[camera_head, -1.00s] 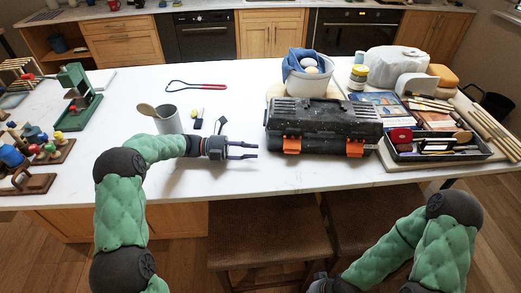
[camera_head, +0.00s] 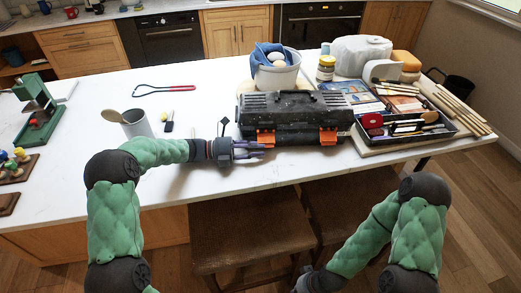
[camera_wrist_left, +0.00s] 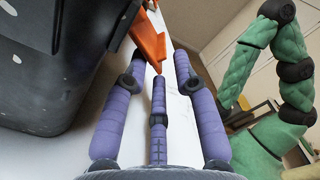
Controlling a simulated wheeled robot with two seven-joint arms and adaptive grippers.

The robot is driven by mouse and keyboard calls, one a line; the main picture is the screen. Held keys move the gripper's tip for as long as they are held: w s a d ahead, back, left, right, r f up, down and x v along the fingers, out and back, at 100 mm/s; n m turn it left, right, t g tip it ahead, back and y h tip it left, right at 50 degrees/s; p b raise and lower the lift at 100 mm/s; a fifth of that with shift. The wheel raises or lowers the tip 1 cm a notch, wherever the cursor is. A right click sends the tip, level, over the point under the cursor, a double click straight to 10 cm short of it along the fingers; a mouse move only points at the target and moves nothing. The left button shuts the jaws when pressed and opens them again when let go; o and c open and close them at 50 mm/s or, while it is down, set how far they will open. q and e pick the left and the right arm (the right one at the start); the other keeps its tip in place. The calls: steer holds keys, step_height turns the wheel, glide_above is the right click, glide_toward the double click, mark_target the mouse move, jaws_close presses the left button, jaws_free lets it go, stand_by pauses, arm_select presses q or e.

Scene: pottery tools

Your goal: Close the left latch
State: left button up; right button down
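A black toolbox (camera_head: 296,111) with a speckled lid stands near the table's front edge, its lid down. Its left latch (camera_head: 266,138) is orange and sits on the front face; in the left wrist view the orange latch (camera_wrist_left: 149,40) sticks out from the box wall. The orange right latch (camera_head: 328,136) is further along the front. My left gripper (camera_head: 250,150) is at the box's front left corner, close to the left latch. Its purple fingers (camera_wrist_left: 156,85) are spread with nothing between them; the latch is just beyond the tips. My right gripper (camera_head: 302,281) is low at the front, partly hidden.
A tray of tools (camera_head: 405,130) lies right of the toolbox. A white bucket (camera_head: 277,76) with a blue cloth stands behind it. A grey cup (camera_head: 137,124) with a wooden spoon stands left. The white table (camera_head: 90,190) is clear at the front left. Stools (camera_head: 245,230) stand below.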

arm_select(q)
steer(key=shift+d, duration=0.75)
steer(key=shift+w, duration=0.1)
jaws_close()
steer(key=shift+s+r+n+p, duration=0.25)
steer(key=shift+r+n+p, duration=0.45)
steer(key=shift+n, duration=0.3)
steer(key=shift+s+r+n+p, duration=0.25)
steer(key=shift+n+p, duration=0.5)
steer(key=shift+n, duration=0.35)
